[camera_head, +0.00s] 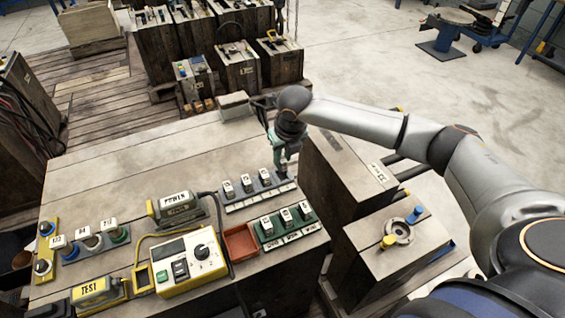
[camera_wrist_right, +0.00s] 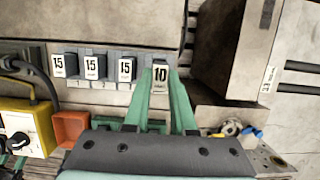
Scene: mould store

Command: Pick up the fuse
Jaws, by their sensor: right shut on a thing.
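My right gripper (camera_head: 283,160) reaches down over the right end of the grey fuse strip (camera_head: 259,195). In the right wrist view its green fingers (camera_wrist_right: 160,75) are shut on a fuse marked 10 (camera_wrist_right: 160,78), which has a white label and a dark top. The fuse is at the strip's end; I cannot tell whether it is seated or lifted clear. Several fuses marked 15 (camera_wrist_right: 92,67) stand in a row beside it. In the head view the held fuse is mostly hidden by the gripper. My left gripper is not in view.
A green strip (camera_head: 288,231) with several fuses and an open red tray (camera_head: 240,242) lie nearer. A yellow test box (camera_head: 181,262) and a grey POWER unit (camera_head: 177,208) stand left. The table's far left is clear. A wooden block (camera_head: 340,170) stands right.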

